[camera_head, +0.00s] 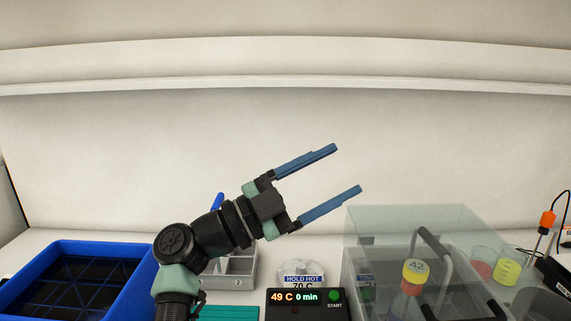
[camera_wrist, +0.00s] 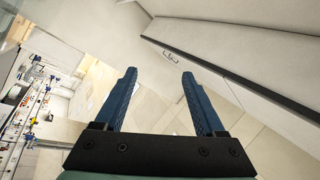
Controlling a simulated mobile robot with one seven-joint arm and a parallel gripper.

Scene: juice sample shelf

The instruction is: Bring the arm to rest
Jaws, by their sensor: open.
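My gripper (camera_head: 348,168) is raised in front of the pale back wall in the head view, above the bench. Its two blue fingers are spread apart with nothing between them, and they point up and to the right. The wrist view also shows my gripper (camera_wrist: 160,78) open and empty, with the room and a pale overhead surface beyond it. My arm bends at a black joint at the lower left of the gripper. The lower part of my arm hides some of the bench.
A blue crate (camera_head: 128,249) stands at the left. A display box (camera_head: 294,310) reads 49 C, 0 min. A shelf edge (camera_head: 290,84) crosses above; the air around the fingers is clear.

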